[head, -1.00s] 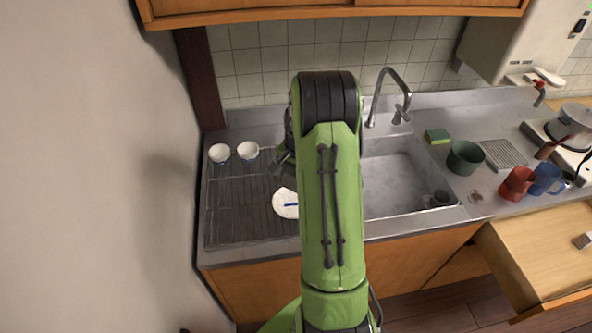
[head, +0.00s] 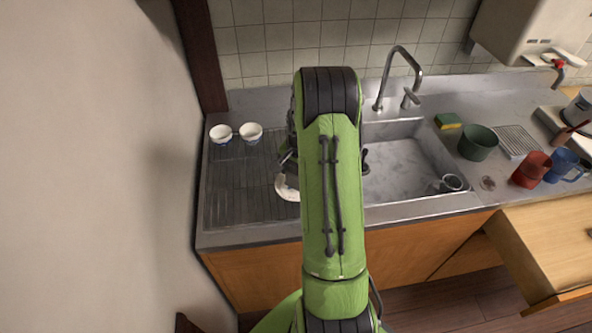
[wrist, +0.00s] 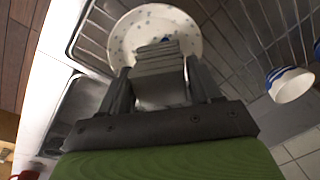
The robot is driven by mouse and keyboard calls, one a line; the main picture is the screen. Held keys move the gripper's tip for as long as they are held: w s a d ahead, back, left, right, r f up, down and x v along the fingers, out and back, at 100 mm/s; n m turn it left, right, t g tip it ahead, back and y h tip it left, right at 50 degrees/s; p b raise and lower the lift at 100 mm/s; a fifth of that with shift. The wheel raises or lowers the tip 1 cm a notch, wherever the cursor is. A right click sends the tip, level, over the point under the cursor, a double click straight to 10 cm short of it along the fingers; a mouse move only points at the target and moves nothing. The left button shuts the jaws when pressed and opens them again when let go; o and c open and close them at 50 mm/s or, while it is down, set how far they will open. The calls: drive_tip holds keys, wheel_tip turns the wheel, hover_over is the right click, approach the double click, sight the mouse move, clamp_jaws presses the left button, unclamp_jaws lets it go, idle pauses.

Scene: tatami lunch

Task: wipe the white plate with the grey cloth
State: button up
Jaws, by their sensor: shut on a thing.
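The white plate (wrist: 125,35) with small speckles lies on the ribbed drainboard left of the sink. In the head view the white plate (head: 285,190) is partly hidden by my arm and gripper. A blue mark (wrist: 165,39) shows on it beside the cloth. My gripper (wrist: 158,72) is shut on the grey cloth (wrist: 157,55), which looks folded in layers between the fingers. The cloth is over the plate's near part; I cannot tell whether it presses on the surface.
Two white and blue bowls (head: 221,134) (head: 250,132) stand at the drainboard's back left. The sink (head: 400,170) with its faucet (head: 397,75) lies to the right. Beyond it are a sponge (head: 448,121), a green pot (head: 478,142), a red cup (head: 531,169) and a blue mug (head: 563,165).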

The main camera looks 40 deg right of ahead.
drive_tip(key=shift+r, duration=0.1)
drive_tip(key=shift+f+b, duration=0.55)
drive_tip(key=shift+f, duration=0.2)
idle(1.0)
drive_tip(key=n, duration=0.2)
drive_tip(key=shift+n, duration=0.4)
drive_tip(key=n, duration=0.4)
drive_tip(key=shift+a+y+b, duration=0.15)
drive_tip(key=shift+y+b, duration=0.2)
drive_tip(key=shift+y, duration=0.05)
